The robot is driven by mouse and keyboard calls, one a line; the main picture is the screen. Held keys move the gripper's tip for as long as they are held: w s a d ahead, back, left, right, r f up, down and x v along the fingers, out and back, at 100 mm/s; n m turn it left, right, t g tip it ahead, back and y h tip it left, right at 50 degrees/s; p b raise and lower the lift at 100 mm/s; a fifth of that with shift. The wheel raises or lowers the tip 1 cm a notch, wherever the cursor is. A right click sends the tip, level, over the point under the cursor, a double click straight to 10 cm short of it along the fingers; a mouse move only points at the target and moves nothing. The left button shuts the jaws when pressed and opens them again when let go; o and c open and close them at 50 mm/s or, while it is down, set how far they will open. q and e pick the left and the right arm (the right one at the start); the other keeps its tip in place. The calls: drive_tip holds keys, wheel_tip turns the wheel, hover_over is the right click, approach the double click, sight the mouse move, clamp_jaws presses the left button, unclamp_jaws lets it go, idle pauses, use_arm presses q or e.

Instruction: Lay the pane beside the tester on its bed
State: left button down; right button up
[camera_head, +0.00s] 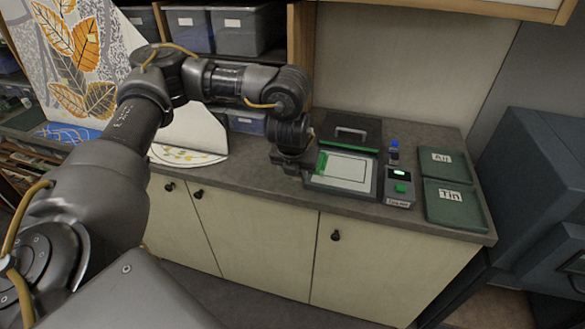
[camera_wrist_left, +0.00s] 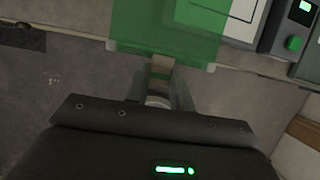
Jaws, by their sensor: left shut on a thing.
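My left gripper (camera_head: 304,170) is shut on a green see-through pane (camera_head: 321,162) at the left edge of the tester's bed. In the left wrist view the pane (camera_wrist_left: 165,30) extends beyond the fingertips (camera_wrist_left: 161,68), and its right side overlaps the bed's edge. I cannot tell whether it touches the bed. The bed (camera_head: 350,170) is white with a dark rectangular outline, and its dark lid (camera_head: 352,131) with a handle is behind it. The tester (camera_head: 399,186), with a lit green display and green button, stands right of the bed. My right gripper is not in view.
A patterned round piece (camera_head: 190,156) lies left on the counter. Grey counter (camera_head: 250,170) is clear left of the bed.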

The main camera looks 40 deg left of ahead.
use_arm(q)
drive_tip(key=shift+s+d+f+n+y+b, duration=0.25)
drive_tip(key=shift+d+f+n+y+b, duration=0.2)
drive_tip(key=shift+n, duration=0.55)
drive_tip(key=s+d+f+n+g+h+b, duration=0.1)
drive_tip(key=s+d+n+g+b, duration=0.3)
drive_tip(key=n, duration=1.1)
drive_tip(key=s+d+f+n+g+h+b, duration=0.1)
drive_tip(key=s+d+f+n+g+b, duration=0.2)
drive_tip(key=n, duration=1.2)
drive_tip(key=s+d+g+b, duration=0.2)
drive_tip(key=d, duration=0.1)
drive_tip(key=shift+s+f, duration=0.2)
